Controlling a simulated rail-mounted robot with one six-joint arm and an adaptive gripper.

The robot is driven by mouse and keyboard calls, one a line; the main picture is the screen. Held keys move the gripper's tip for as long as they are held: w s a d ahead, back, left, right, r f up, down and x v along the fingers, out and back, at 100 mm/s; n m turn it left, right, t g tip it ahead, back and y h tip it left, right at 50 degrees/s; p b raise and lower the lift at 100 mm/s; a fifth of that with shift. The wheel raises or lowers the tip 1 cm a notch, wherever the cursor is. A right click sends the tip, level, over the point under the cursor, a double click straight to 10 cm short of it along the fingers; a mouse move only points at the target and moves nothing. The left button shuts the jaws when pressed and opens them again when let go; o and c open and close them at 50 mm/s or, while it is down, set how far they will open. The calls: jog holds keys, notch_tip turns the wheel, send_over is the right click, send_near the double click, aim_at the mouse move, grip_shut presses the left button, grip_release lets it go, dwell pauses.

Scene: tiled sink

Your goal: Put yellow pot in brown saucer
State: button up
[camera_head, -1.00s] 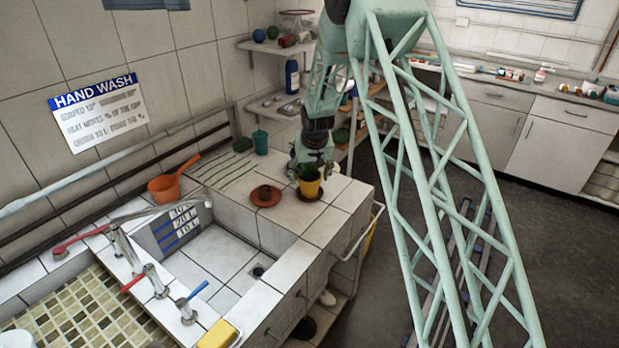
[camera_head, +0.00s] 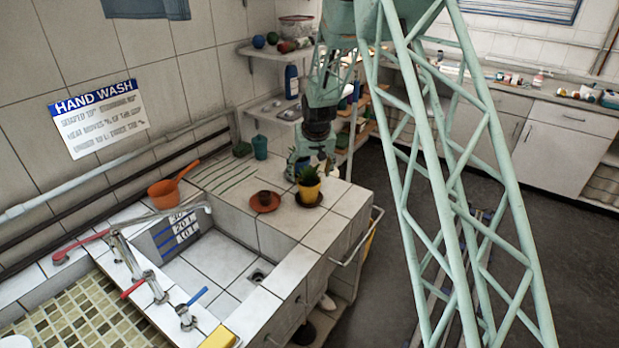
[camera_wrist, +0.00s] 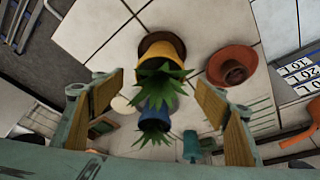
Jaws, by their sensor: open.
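The yellow pot (camera_head: 309,191) with a spiky green plant stands upright in the brown saucer (camera_head: 318,203) on the tiled counter. In the wrist view the yellow pot (camera_wrist: 170,48) shows ahead of the fingertips, with the brown saucer (camera_wrist: 150,39) beneath its base. My gripper (camera_wrist: 160,80) is open, its two wooden-faced fingers spread wide with nothing held between them. In the head view my gripper (camera_head: 300,165) is just behind the pot, partly hidden by the plant.
An orange saucer (camera_head: 256,207) holding a small brown pot (camera_head: 264,197) sits to the left. A blue pot (camera_wrist: 155,122) with a plant shows low in the wrist view. The sink basin (camera_head: 210,260) lies at the front left, with an orange pan (camera_head: 163,190) beyond.

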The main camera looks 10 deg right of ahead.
jog(key=shift+v, duration=2.85)
jog(key=shift+s+r, duration=0.1)
